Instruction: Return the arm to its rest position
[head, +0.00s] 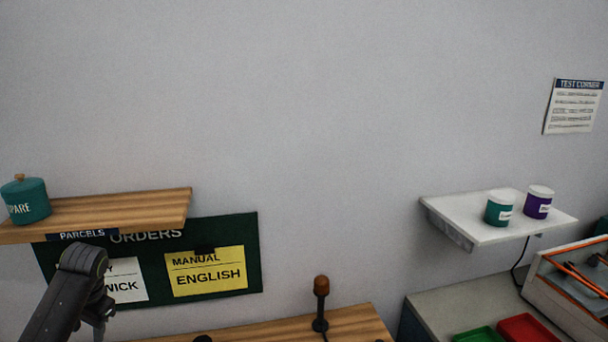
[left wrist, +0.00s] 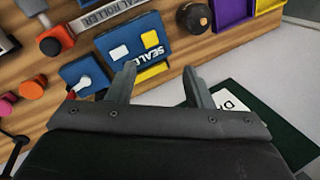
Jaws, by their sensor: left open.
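My left arm rises at the lower left of the head view, in front of the dark green orders board (head: 215,303). In the left wrist view, my left gripper (left wrist: 160,82) has its two fingers apart, with nothing between them. Beyond the fingers lies a wooden surface (left wrist: 128,48) with a blue box (left wrist: 150,36) marked with white lettering and a smaller blue block (left wrist: 84,76). The fingers appear apart from these things. My right gripper is in neither view.
A wooden shelf (head: 140,205) with a teal jar (head: 27,202) is above the arm. Open wall fills the middle.

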